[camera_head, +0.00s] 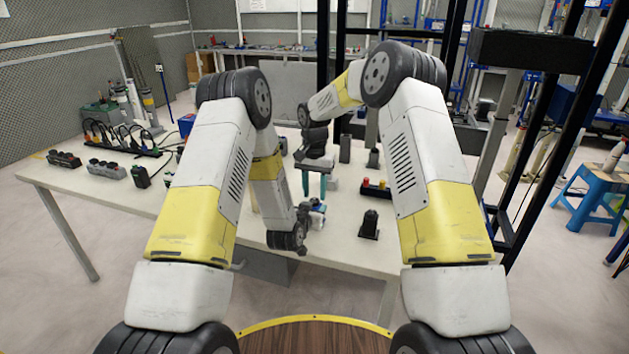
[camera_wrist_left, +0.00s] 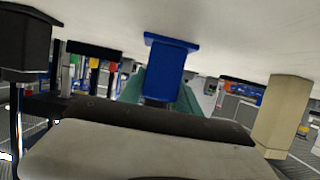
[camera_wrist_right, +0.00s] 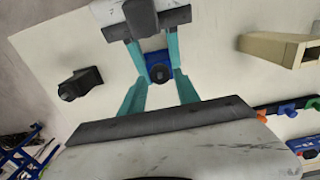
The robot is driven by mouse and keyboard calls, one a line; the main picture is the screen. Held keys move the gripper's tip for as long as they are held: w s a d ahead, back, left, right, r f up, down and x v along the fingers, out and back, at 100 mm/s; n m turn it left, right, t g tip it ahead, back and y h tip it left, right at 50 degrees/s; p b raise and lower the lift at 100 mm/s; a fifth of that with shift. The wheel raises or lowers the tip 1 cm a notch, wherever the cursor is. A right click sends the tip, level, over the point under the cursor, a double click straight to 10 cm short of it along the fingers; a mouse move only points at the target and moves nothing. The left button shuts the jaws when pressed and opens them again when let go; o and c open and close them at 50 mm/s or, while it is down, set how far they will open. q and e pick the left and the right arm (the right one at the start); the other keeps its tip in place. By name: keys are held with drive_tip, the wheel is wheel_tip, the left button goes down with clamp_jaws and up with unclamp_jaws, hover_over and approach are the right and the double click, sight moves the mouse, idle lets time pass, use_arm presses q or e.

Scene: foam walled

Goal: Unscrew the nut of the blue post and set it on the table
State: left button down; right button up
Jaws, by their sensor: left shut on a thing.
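The blue post (camera_wrist_left: 167,68) stands upright on its square base on the table (camera_head: 340,250); the left wrist view shows it upside down. A dark round nut (camera_wrist_right: 158,73) shows on its top in the right wrist view. My left gripper (camera_wrist_right: 156,62) reaches in low from the side, its teal fingers shut on the blue post. My right gripper (camera_wrist_right: 160,80) points down from above; its teal fingers are apart, one on each side of the nut, with gaps visible. In the head view the post (camera_head: 317,208) is partly hidden by my left wrist.
A black post (camera_head: 369,225) on a flat base stands right of the blue post. A beige post (camera_wrist_right: 275,47) stands on the other side. Several dark devices (camera_head: 106,169) are at the table's left. The front table area is clear.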

drive_tip(key=shift+f, duration=1.05)
clamp_jaws()
drive_tip(key=shift+o, duration=1.2)
unclamp_jaws()
